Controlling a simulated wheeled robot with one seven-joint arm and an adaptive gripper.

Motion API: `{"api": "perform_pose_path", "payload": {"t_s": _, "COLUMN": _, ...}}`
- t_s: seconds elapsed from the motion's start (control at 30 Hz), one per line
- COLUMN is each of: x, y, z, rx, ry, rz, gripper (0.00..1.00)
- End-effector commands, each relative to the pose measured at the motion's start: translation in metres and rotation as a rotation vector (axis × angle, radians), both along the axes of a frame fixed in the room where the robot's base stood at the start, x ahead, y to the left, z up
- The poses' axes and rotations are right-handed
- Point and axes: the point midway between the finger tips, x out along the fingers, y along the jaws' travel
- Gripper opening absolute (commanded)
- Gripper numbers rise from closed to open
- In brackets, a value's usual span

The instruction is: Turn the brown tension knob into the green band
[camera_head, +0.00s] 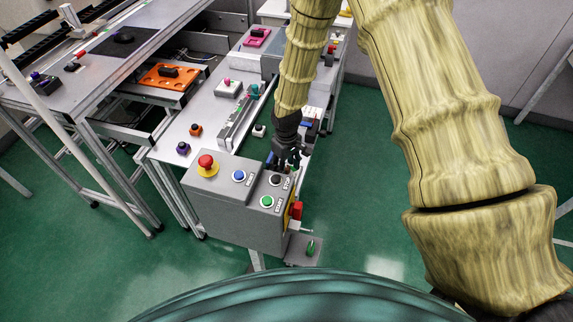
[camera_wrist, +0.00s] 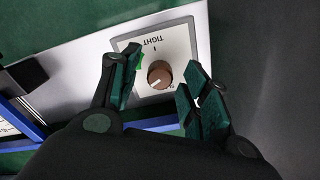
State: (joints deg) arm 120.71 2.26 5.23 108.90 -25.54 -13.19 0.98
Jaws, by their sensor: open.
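The brown tension knob (camera_wrist: 160,74) sits on a pale square dial plate (camera_wrist: 178,42) in the wrist view. A white mark on the knob points down and left in the picture. A piece of the green band (camera_wrist: 139,63) shows left of the knob, partly hidden by a finger. The word TIGHT reads upside down at the plate's top. My gripper (camera_wrist: 161,66) is open, with green-padded fingers left and right of the knob and gaps visible. I cannot tell its height above the plate. In the head view, my gripper (camera_head: 287,157) hides the knob.
A grey control box (camera_head: 235,207) with a red emergency button (camera_head: 207,162) and blue, black and green buttons stands just in front of my gripper. In the wrist view, a blue-edged part (camera_wrist: 27,119) lies at left. Green floor is clear to the right of the bench.

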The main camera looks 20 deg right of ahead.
Motion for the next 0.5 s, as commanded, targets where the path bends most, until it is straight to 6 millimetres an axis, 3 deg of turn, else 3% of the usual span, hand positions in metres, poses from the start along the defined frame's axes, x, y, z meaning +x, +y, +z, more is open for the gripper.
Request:
{"api": "perform_pose_path", "payload": {"t_s": 0.2, "x": 0.0, "y": -0.0001, "z": -0.0004, "rx": 0.0, "ry": 0.0, "rz": 0.0, "gripper": 0.46}}
{"api": "perform_pose_path", "payload": {"t_s": 0.47, "x": 0.0, "y": -0.0002, "z": -0.0003, "rx": 0.0, "ry": 0.0, "rz": 0.0, "gripper": 0.0}}
{"api": "perform_pose_path", "payload": {"t_s": 0.5, "x": 0.0, "y": -0.0002, "z": -0.0003, "rx": 0.0, "ry": 0.0, "rz": 0.0, "gripper": 0.0}}
